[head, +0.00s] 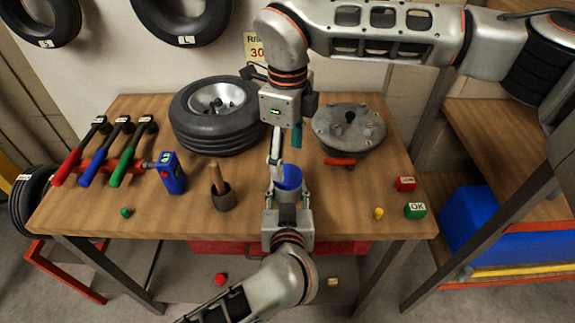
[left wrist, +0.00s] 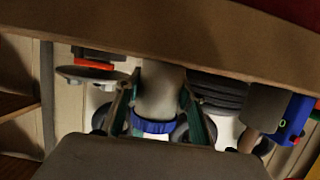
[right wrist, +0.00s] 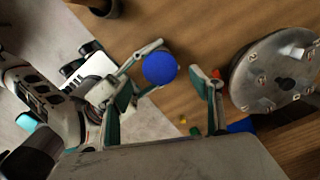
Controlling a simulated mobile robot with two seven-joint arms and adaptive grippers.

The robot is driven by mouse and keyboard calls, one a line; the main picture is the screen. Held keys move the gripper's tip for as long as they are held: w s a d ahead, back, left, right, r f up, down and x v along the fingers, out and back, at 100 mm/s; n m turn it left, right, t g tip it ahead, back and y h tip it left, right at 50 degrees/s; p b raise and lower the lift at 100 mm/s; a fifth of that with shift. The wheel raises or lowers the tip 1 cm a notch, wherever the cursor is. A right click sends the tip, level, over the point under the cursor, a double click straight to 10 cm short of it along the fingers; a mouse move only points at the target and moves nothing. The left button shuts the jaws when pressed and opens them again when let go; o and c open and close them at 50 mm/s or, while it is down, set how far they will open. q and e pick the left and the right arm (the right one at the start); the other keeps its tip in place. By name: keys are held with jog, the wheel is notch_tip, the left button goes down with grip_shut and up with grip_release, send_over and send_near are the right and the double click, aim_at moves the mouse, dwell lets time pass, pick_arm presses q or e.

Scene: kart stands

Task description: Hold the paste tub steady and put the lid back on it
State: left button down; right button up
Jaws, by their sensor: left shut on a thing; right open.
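The paste tub (left wrist: 160,92) is pale and stands between the fingers of my left gripper (head: 288,197), which is shut on it near the table's front edge. The blue lid (right wrist: 160,68) covers the tub's top and also shows in the head view (head: 289,174). In the left wrist view its ribbed blue rim (left wrist: 155,126) lies across the tub's end. I cannot tell whether it is fully seated. My right gripper (head: 286,160) is open above the lid, its fingers apart and clear of it in the right wrist view.
A wheel (head: 214,116) and a grey round metal part (head: 348,128) stand behind. A wooden-handled tool in a dark cup (head: 222,193) is left of the tub. A blue device (head: 171,172) and colored-handled tools lie further left. Small red (head: 405,184) and green (head: 415,210) blocks lie right.

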notch_tip(320, 180, up, 7)
dwell(0.3)
pick_arm(q)
jog(key=c, duration=1.2)
grip_release()
jog(key=shift+s, duration=0.15)
jog(key=v, duration=1.1)
jog(key=shift+s+r, duration=0.2)
jog(key=shift+s, duration=0.15)
jog(key=shift+s+f, duration=0.1)
pick_arm(e)
jog(key=shift+s+f, duration=0.1)
